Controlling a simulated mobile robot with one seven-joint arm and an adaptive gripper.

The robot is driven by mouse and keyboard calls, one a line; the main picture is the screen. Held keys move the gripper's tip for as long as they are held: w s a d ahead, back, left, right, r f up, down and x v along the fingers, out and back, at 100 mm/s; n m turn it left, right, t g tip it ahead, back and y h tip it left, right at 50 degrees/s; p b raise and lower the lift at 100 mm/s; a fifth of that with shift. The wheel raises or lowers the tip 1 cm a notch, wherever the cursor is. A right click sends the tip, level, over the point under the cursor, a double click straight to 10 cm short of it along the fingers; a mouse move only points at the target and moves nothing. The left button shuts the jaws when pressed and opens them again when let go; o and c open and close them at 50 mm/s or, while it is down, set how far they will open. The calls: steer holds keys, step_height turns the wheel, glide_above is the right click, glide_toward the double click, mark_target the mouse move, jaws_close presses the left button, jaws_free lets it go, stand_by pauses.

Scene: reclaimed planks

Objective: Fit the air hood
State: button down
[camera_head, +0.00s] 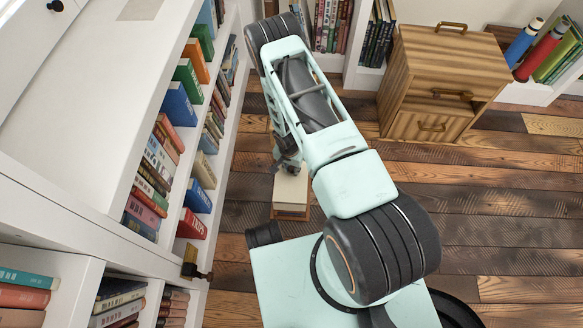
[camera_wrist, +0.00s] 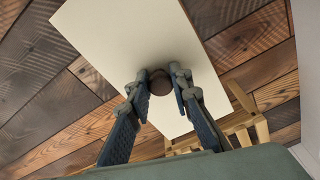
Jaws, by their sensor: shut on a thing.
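A white flat-topped piece, likely the hood (camera_wrist: 95,45), fills much of the wrist view. It has a round dark brown knob (camera_wrist: 160,84) on it. My gripper (camera_wrist: 161,82) is shut on this knob, one finger on each side. In the head view the white piece (camera_head: 290,192) shows below my gripper (camera_head: 289,168), over a wooden base (camera_head: 291,212). I cannot tell whether it rests on the base or hangs just above it. A slatted wooden frame (camera_wrist: 243,118) shows partly beside the white piece in the wrist view; the rest is hidden.
A white bookcase (camera_head: 110,110) full of books runs along the left. A striped wooden cabinet (camera_head: 440,80) stands at the back right, near more shelves of books. A small brass latch (camera_head: 190,264) is at the bookcase's lower edge. The plank floor (camera_head: 500,200) at right is clear.

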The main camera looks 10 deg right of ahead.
mark_target(291, 175)
steer(key=shift+f, duration=2.55)
steer(key=c, duration=1.7)
jaws_free()
steer(key=shift+o, duration=0.2)
steer(key=r, duration=0.8)
steer(key=s+r, duration=0.1)
steer(key=r, duration=0.3)
steer(key=shift+s+a, duration=0.1)
steer(key=shift+a, duration=0.3)
